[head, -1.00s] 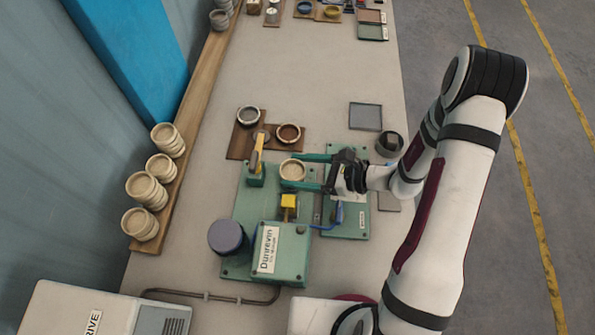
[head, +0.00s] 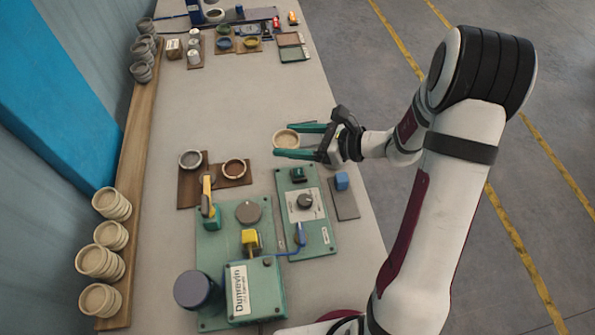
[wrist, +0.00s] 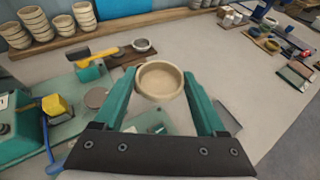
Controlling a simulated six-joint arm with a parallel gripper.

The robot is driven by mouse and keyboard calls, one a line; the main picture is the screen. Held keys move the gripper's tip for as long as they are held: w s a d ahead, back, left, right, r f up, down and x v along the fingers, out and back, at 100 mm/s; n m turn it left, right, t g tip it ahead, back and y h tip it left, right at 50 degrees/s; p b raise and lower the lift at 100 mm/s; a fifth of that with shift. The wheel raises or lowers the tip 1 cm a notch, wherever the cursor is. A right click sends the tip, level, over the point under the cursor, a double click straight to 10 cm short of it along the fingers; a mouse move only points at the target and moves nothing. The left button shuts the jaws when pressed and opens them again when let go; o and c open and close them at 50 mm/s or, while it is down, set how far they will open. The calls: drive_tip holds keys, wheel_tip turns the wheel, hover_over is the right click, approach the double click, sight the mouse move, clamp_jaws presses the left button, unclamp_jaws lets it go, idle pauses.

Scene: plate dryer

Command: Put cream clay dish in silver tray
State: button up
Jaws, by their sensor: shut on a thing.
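The cream clay dish (head: 286,139) is round and shallow, and sits between the two green fingers of my gripper (head: 296,141). My gripper is shut on it and holds it level above the table, open side up. In the wrist view the dish (wrist: 160,80) is clasped between the fingertips (wrist: 158,80).
A brown board (head: 205,184) with two bowls lies left of my gripper. Nearer stand a green machine (head: 255,290) with a yellow-handled lever and a green control panel (head: 318,235). Cream dish stacks (head: 100,262) line a wooden shelf (head: 138,165).

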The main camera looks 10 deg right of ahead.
drive_tip(key=w+d+f+m+t+h, duration=0.2)
drive_tip(key=w+m+t+h, duration=0.35)
drive_tip(key=w, duration=0.45)
drive_tip(key=m+h, duration=0.6)
hover_over(307, 139)
wheel_tip(307, 139, down, 4)
drive_tip(key=shift+t, duration=0.35)
drive_tip(key=shift+f, duration=3.4)
drive_tip(key=shift+f, duration=0.5)
drive_tip(key=o, duration=1.3)
drive_tip(key=shift+r, duration=3.5)
